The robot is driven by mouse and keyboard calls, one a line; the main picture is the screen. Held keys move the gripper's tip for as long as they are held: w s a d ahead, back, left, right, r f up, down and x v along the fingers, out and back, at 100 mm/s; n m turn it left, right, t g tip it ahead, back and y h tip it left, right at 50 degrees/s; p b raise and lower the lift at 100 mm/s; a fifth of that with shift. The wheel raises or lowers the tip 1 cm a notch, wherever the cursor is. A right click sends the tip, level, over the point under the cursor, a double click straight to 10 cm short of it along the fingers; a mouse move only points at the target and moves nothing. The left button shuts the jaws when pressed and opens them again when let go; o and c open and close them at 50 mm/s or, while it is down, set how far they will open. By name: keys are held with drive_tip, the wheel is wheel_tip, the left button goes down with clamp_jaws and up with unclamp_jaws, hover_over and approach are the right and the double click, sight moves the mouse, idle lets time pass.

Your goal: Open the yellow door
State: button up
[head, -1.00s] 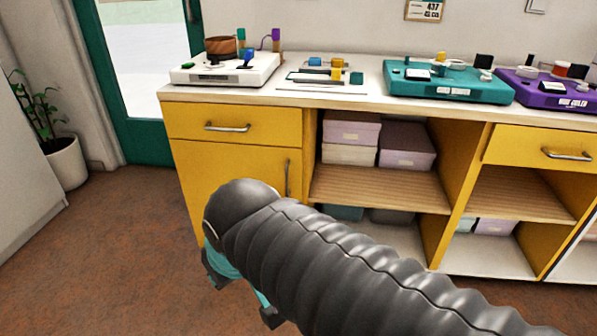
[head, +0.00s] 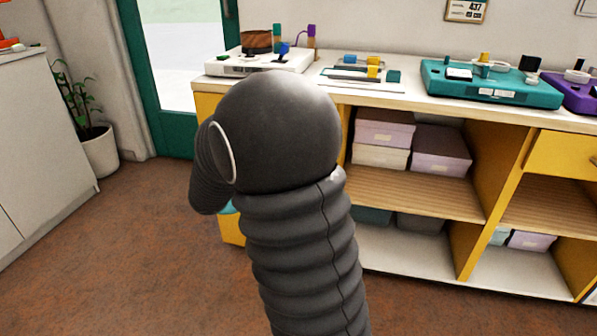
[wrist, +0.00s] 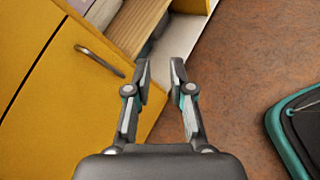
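The yellow door (wrist: 75,115) fills the left of the wrist view and looks closed. Its metal bar handle (wrist: 98,60) lies near the edge beside the open shelves. My gripper (wrist: 160,68) is open and empty, with its two fingers apart. Its tips are to the right of the handle and not touching it. In the head view my arm covers most of the door and its handle.
Open shelves with pastel boxes (head: 440,150) are right of the door. Bead boards, including a white one (head: 258,62) and a teal one (head: 490,84), stand on the counter. A potted plant (head: 96,150) and a white cabinet (head: 40,150) are left. Brown floor (head: 150,260) between is clear.

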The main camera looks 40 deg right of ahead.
drive_tip(key=w+d+f+n+t+h, duration=0.1)
drive_tip(key=w+f+n+t+h, duration=0.1)
drive_tip(key=w+f+n, duration=0.3)
drive_tip(key=w+d+f+n+t+h, duration=0.1)
drive_tip(key=w+f+n+t+h, duration=0.1)
drive_tip(key=w, duration=0.5)
drive_tip(key=d, duration=0.9)
drive_tip(key=w+d, duration=0.1)
drive_tip(key=d, duration=0.4)
drive_tip(key=shift+r+b, duration=0.1)
drive_tip(key=shift+b, duration=0.2)
clamp_jaws()
